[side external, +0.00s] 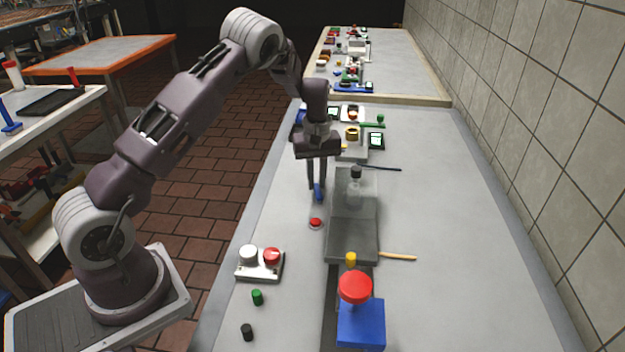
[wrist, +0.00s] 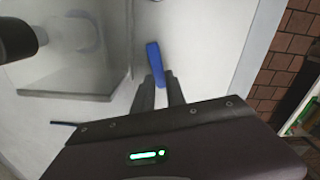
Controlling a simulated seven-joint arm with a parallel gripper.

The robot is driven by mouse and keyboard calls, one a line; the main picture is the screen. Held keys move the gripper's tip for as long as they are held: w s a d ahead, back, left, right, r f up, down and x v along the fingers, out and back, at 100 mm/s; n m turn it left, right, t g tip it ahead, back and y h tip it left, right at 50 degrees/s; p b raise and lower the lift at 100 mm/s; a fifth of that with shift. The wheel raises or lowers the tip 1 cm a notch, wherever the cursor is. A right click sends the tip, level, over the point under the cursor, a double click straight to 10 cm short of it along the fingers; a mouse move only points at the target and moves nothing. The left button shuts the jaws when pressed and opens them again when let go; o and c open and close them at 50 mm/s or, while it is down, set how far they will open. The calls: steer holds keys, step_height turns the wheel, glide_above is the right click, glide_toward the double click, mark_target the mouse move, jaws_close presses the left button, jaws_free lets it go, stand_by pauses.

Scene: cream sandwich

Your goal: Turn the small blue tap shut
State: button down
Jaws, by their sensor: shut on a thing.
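The small blue tap handle (wrist: 154,60) shows in the wrist view between the tips of my gripper (wrist: 158,90). In the side view the blue handle (side external: 318,193) shows at the lower end of my gripper (side external: 317,188), left of a clear grey box. The fingers are shut on the handle, which runs on past the fingertips in the wrist view. The tap's body and any pipe under it cannot be made out.
The clear box (side external: 352,240) with a black-capped bottle (side external: 355,175) stands close right of my gripper. A red button (side external: 315,223) and a two-button panel (side external: 260,264) lie nearer the camera. A red knob (side external: 355,287) sits over a blue block (side external: 361,325). The table's right side is mostly clear.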

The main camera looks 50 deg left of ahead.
steer(key=shift+w+d+m, duration=0.2)
steer(key=shift+w+m, duration=0.05)
steer(key=shift+m, duration=0.55)
steer(key=shift+w+d+m, duration=0.15)
steer(key=shift+w+m, duration=0.1)
steer(key=shift+m, duration=0.55)
steer(key=shift+d, duration=0.1)
steer(key=c, duration=1.4)
jaws_free()
steer(key=shift+o, duration=0.2)
